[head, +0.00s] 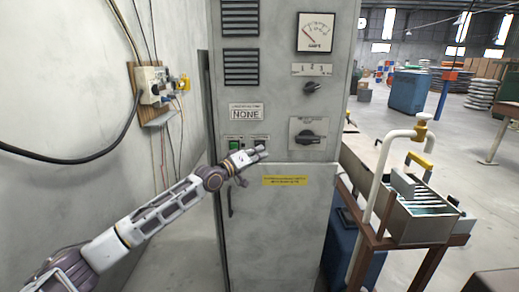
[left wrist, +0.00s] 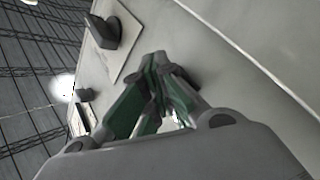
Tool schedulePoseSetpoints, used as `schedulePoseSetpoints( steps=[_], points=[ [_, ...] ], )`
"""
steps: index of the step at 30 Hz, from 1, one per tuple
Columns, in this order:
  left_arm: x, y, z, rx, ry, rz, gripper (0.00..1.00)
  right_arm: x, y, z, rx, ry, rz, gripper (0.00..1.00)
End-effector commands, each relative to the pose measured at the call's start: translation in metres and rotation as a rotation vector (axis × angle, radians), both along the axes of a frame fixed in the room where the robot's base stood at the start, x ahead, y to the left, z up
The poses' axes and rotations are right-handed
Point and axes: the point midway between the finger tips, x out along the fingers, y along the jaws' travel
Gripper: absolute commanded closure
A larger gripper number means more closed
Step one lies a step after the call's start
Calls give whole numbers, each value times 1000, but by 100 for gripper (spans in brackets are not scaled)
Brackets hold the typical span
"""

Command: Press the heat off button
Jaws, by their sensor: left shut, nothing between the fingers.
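A tall grey control cabinet (head: 285,225) stands in the middle of the head view. On its front is a green button (head: 234,145) under a small label. My left gripper (head: 262,149) is shut and empty, its fingertips at the cabinet front just right of the green button. It hides the panel behind it, so I see no button marked heat off. In the left wrist view the shut fingertips (left wrist: 160,62) are close to the grey cabinet face (left wrist: 225,65); contact cannot be told. My right gripper is not in view.
A black rotary knob (head: 308,137) on a plate sits right of the gripper; it also shows in the left wrist view (left wrist: 103,30). Above are a smaller knob (head: 311,87) and a gauge (head: 316,32).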

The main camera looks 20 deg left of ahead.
Motion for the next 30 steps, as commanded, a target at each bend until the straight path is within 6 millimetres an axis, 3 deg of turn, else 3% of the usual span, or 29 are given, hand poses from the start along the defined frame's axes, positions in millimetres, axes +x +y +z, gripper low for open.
schedulePoseSetpoints(
  steps=[20, 30],
  points=[
    [1, 1, 0, 0, 1, 1, 100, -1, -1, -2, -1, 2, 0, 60],
    [-4, -1, 1, -1, 2, 0, 100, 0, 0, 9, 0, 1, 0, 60]
  ],
)
